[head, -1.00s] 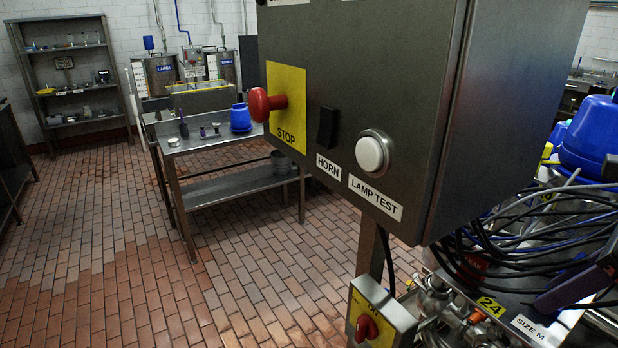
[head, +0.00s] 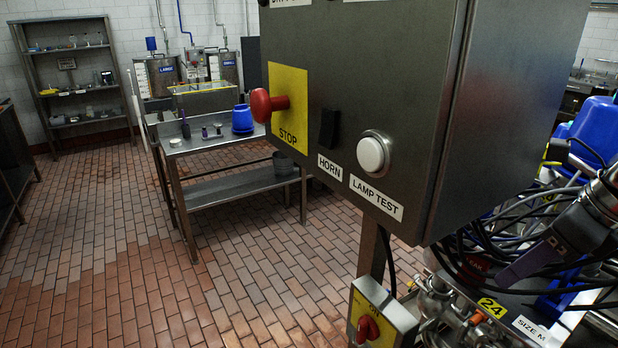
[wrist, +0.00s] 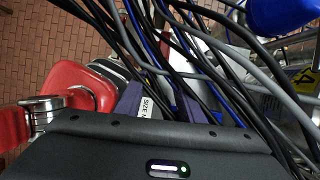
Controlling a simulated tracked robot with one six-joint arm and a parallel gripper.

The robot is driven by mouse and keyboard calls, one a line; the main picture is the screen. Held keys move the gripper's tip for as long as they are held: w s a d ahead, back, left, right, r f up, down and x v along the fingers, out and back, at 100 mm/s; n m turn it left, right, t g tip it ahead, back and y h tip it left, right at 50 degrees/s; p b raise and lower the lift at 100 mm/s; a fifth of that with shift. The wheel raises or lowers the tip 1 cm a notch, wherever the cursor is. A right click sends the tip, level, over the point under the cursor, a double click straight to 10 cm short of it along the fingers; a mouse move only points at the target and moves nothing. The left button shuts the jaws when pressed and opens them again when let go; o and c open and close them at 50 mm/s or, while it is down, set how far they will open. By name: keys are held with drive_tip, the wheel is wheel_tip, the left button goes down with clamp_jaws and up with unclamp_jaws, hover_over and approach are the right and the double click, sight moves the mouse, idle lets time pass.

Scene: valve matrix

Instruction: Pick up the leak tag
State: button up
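I cannot make out the leak tag for certain. A small red patch (head: 477,265) with pale marks shows behind the cables in the head view, but too little of it is visible to name it. My gripper (head: 510,278) is at the right of the head view, its purple finger pointing down-left among dark cables over the metal bench. In the wrist view my gripper (wrist: 158,100) has two purple fingers standing apart, with the white SIZE M label (wrist: 147,107) visible between them. I see nothing held. Cables cross in front of the fingers and hide much of the bench.
A tangle of black and grey cables (head: 470,240) surrounds my gripper. A steel control box (head: 350,100) with a red stop button (head: 268,104) stands close on the left. A yellow 24 label (head: 492,307) lies at the bench front. A red part (wrist: 75,95) is left in the wrist view.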

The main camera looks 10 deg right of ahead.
sight(481, 253)
drive_tip(key=shift+w+a, duration=0.2)
drive_tip(key=shift+w, duration=0.35)
drive_tip(key=shift+w+a, duration=0.2)
drive_tip(key=shift+w, duration=0.35)
drive_tip(key=shift+w+a, duration=0.25)
drive_tip(key=shift+w, duration=0.3)
drive_tip(key=shift+w+a, duration=0.35)
drive_tip(key=shift+w, duration=0.5)
drive_tip(key=shift+x, duration=1)
drive_tip(key=shift+w+a+f, duration=0.1)
drive_tip(key=shift+w+f, duration=0.15)
drive_tip(key=shift+f, duration=0.2)
drive_tip(key=shift+c, duration=0.7)
clamp_jaws()
